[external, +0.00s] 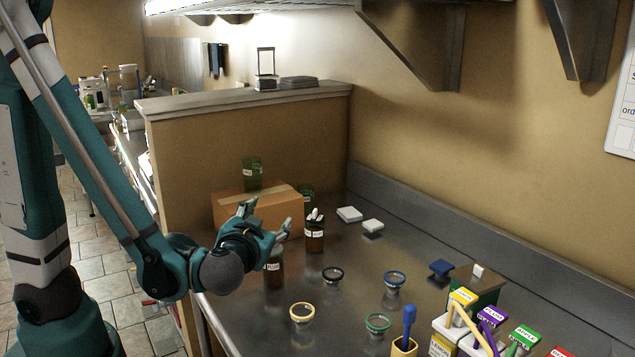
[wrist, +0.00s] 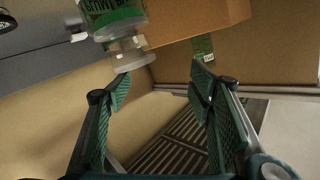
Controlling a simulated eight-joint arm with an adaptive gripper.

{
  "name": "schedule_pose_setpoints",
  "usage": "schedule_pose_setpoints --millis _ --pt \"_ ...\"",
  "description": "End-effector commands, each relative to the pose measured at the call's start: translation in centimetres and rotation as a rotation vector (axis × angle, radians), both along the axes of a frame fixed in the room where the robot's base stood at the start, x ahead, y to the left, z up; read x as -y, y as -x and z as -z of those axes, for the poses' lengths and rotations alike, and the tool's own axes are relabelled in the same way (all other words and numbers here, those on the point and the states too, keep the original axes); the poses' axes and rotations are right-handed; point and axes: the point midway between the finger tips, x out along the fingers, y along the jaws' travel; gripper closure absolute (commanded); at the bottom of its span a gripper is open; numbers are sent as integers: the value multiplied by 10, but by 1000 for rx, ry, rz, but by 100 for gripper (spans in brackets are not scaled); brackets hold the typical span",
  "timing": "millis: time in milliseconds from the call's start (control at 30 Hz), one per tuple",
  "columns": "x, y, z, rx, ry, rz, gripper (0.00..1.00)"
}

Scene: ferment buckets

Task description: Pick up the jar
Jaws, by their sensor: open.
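Several jars stand around a cardboard box (external: 256,208) in the external view. A green jar (external: 252,172) sits on top of the box, and another green jar (external: 306,194) is partly hidden at its right. A brown jar (external: 315,236) with white pieces at its top stands right of my gripper (external: 267,218); another brown jar (external: 274,271) stands below it, its top hidden. My gripper is open and empty in front of the box. In the wrist view, a green-labelled jar (wrist: 112,18) with a clear end is cut off at the top, beyond the open fingers (wrist: 162,84). Which jar this is, I cannot tell.
The metal counter (external: 345,300) holds several small coloured-rim bowls, such as a yellow one (external: 302,313), and white blocks (external: 350,214). Coloured-lid containers (external: 462,300) crowd the front right. A low partition wall (external: 190,150) stands behind the box.

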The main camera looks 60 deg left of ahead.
Motion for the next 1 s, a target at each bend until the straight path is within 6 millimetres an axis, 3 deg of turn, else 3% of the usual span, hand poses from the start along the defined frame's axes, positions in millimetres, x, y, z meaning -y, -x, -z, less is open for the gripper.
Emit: schedule_pose_setpoints --millis 500,700,1000 --pt "68 44 41 278 87 18 47" --pt "80 59 51 323 128 20 47" --pt "82 62 54 334 139 20 47"
